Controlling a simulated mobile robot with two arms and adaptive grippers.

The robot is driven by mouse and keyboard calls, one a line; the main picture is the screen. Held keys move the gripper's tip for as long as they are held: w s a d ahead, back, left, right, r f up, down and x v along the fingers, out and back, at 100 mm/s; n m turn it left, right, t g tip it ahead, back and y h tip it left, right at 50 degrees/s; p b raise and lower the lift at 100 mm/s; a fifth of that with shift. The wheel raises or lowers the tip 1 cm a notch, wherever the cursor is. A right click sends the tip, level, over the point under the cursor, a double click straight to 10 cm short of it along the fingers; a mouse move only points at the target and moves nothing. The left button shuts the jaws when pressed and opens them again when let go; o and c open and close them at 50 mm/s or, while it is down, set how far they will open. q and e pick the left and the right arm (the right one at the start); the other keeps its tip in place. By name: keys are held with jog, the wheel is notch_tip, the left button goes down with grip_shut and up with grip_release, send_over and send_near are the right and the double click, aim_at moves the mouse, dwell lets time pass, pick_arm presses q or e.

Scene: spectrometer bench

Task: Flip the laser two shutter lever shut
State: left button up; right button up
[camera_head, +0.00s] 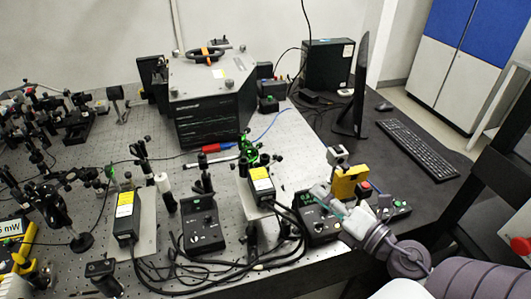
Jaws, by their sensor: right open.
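My right gripper (328,176) reaches in from the lower right, over the right front of the optical table. It is open, with a yellow part and a grey tip block at its end, and nothing shows held in it. A black laser box with a yellow label (262,187) stands on a light plate to its left. Another black laser box with a yellow label (125,215) stands further left. Green-marked mounts show behind each box. The shutter levers are too small to tell, and which box is laser two cannot be read. My left gripper is not recognisable in view.
Control boxes (202,225) and (318,222) stand beside the lasers, with cables along the front. A black stacked instrument (208,122) stands at the back. A monitor (351,95) and keyboard (418,150) are at the right. Posts and optics crowd the left.

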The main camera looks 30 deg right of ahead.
jog(key=p, duration=0.4)
send_near(279, 160)
jog(key=w, duration=0.1)
jog(key=w+p, duration=0.1)
jog(key=w, duration=0.2)
jog(key=shift+w+a+p, duration=0.2)
jog(key=shift+a+p, duration=0.1)
jog(key=shift+a, duration=0.05)
jog(key=w, duration=0.3)
jog(key=w+p, duration=0.1)
jog(key=shift+w+a+f, duration=0.15)
jog(key=shift+a+f, duration=0.2)
jog(key=shift+a, duration=0.05)
pick_arm(q)
jog(key=s+r, duration=0.3)
jog(key=r, duration=0.3)
jog(key=shift+s+r+g, duration=0.15)
jog(key=shift+r+g, duration=0.05)
jog(key=shift+g, duration=0.1)
pick_arm(e)
grip_shut()
